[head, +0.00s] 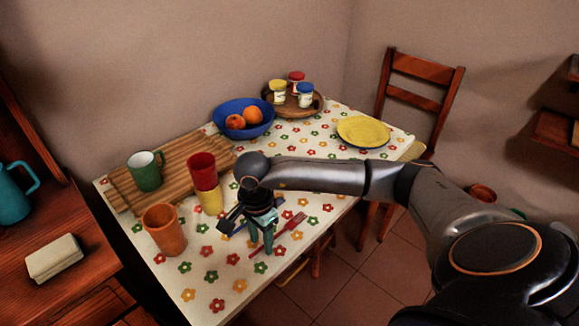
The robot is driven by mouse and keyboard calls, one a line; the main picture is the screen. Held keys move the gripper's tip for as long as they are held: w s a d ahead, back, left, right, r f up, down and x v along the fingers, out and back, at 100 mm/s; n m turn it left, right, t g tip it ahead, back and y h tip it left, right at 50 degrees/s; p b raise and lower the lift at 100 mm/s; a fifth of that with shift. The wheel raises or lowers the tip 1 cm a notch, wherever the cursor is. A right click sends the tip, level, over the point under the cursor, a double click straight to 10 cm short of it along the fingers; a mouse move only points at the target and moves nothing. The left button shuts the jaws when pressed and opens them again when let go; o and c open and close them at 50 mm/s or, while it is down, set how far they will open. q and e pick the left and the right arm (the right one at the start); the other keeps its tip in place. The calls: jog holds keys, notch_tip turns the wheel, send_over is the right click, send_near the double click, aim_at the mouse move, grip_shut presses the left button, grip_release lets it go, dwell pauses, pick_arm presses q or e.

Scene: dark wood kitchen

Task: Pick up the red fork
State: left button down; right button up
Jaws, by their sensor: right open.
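The red fork (283,232) lies on the flowered tablecloth (206,283) near the table's front right edge. Its tines point to the upper right and its handle runs to the lower left. My right gripper (261,246) is open and points down at the fork's handle, partly covering the fork. I cannot tell whether the fingers touch it or how far above the cloth they are. My left gripper is not in view.
Close to my gripper stand a red cup (202,170) above a yellow cup (210,201), and an orange cup (164,230). A green mug (145,171) is on a slatted wooden board (181,153). A blue fruit bowl (262,126) and yellow plate (363,131) are farther back.

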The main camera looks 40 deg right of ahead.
jog(key=shift+a+f, duration=0.1)
jog(key=shift+f, duration=0.7)
jog(key=shift+c, duration=0.4)
grip_shut()
